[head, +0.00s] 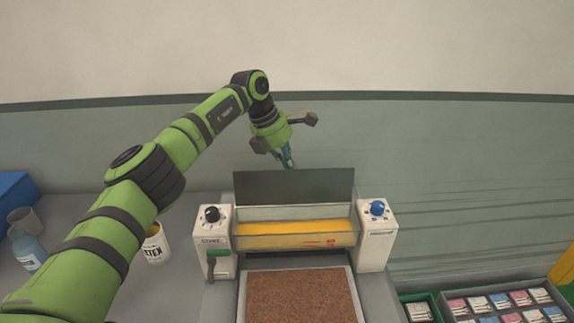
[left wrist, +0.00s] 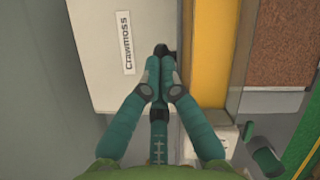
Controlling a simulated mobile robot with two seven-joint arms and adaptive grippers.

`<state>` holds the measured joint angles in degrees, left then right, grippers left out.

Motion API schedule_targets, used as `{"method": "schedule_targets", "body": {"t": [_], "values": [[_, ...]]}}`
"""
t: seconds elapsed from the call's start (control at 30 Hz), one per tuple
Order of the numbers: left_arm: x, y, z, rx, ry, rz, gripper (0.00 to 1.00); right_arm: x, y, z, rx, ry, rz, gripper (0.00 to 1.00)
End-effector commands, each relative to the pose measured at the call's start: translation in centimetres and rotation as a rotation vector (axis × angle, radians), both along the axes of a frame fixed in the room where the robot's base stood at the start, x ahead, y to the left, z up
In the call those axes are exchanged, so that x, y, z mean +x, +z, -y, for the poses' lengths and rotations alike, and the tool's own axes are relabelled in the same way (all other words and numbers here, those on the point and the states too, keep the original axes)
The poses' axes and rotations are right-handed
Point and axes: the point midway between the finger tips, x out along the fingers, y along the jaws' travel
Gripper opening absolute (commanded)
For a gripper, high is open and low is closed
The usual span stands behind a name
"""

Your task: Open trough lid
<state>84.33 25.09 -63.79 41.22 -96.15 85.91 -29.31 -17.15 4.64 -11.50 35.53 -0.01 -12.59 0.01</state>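The trough (head: 300,233) sits between two white end housings and holds a yellow-orange filling, also visible in the left wrist view (left wrist: 208,50). Its lid (head: 294,187) stands raised along the trough's back edge, with its dark face toward the head camera. In the left wrist view the lid's pale face (left wrist: 110,85) carries a "Crawmoss" label. My left gripper (head: 289,164) is just above and behind the lid's top edge. Its fingers (left wrist: 157,62) are together over the pale face, by a small black part; whether they hold it is unclear. My right gripper is out of view.
The left housing (head: 213,240) has a black knob and green lever; the right housing (head: 377,236) has a blue knob. A brown bed (head: 298,296) lies in front. A white mug (head: 156,246) and blue bottle (head: 28,252) stand left. A tray of packets (head: 510,303) lies right.

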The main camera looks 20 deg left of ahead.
Motion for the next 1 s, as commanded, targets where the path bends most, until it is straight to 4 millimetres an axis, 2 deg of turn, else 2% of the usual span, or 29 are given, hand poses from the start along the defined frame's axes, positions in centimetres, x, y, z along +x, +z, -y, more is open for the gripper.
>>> {"method": "schedule_targets", "body": {"t": [0.03,0.77,0.8,0.87,0.97,1.0], "values": [[-0.6,-2.23,0.46,0.01,-0.015,-0.043,0.0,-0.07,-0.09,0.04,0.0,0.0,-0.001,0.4],[-0.09,-2.71,0.28,0.008,-0.021,-0.048,0.0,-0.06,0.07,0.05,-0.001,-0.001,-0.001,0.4],[-0.08,-2.71,0.29,0.008,-0.021,-0.048,0.06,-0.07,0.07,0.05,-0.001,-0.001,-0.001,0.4],[-0.09,-2.71,0.3,0.008,-0.021,-0.048,0.29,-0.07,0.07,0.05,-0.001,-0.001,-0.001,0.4],[-0.1,-2.7,0.31,0.008,-0.02,-0.048,0.36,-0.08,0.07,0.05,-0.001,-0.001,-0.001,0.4],[-0.1,-2.7,0.31,0.008,-0.02,-0.048,0.42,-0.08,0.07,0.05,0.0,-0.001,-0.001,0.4]]}}
